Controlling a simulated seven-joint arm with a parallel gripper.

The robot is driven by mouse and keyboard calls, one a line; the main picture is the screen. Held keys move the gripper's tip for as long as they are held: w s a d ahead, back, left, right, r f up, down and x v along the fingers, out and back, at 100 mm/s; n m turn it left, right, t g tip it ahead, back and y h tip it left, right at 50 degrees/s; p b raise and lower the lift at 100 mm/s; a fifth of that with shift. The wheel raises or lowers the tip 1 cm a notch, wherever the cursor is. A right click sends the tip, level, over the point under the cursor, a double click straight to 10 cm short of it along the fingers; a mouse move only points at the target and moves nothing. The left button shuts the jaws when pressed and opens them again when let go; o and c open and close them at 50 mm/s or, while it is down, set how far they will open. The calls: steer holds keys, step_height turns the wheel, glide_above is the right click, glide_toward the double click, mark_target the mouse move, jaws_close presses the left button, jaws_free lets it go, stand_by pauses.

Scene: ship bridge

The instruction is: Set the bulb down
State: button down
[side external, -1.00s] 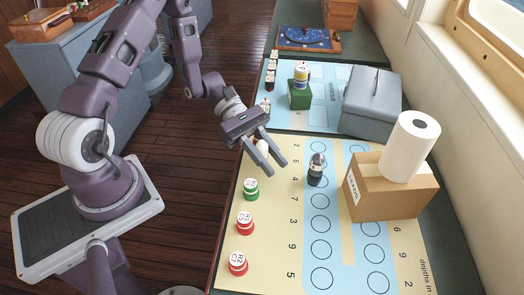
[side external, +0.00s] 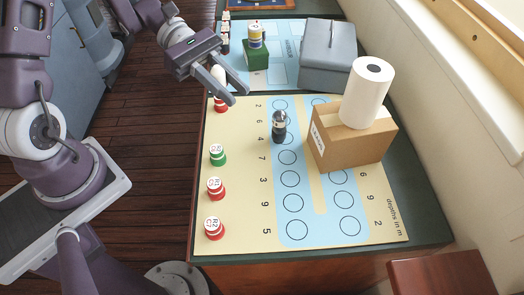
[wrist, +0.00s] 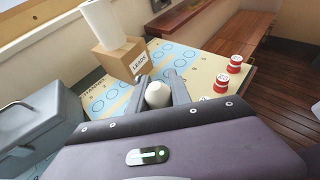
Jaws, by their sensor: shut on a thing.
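The bulb, a smooth white rounded thing, sits between the fingers of my gripper (side external: 238,97). Its pale side (side external: 218,73) shows in the side view, partly hidden by a finger. In the wrist view the bulb (wrist: 157,95) lies between the two fingertips of my gripper (wrist: 158,88). My gripper is shut on it, above the far left part of the chart board (side external: 245,180). A red and white piece (side external: 220,104) stands just below the fingers. I cannot tell the exact height of the bulb above the surface.
A grey metal box (side external: 328,56) and green block (side external: 255,54) are beyond. Green (side external: 217,154) and red pieces line the left edge.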

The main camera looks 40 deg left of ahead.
steer(key=s+d+m+g, duration=0.1)
steer(key=d+m+g, duration=0.1)
steer(key=d, duration=1)
steer(key=m+g, duration=0.2)
glide_above(298, 237)
step_height(298, 237, down, 2)
steer(key=shift+y, duration=0.3)
step_height(298, 237, down, 8)
steer(key=shift+r, duration=0.15)
steer(key=shift+g, duration=0.3)
steer(key=shift+f, duration=0.2)
steer(key=c, duration=1.2)
jaws_free()
steer(key=shift+o, duration=0.2)
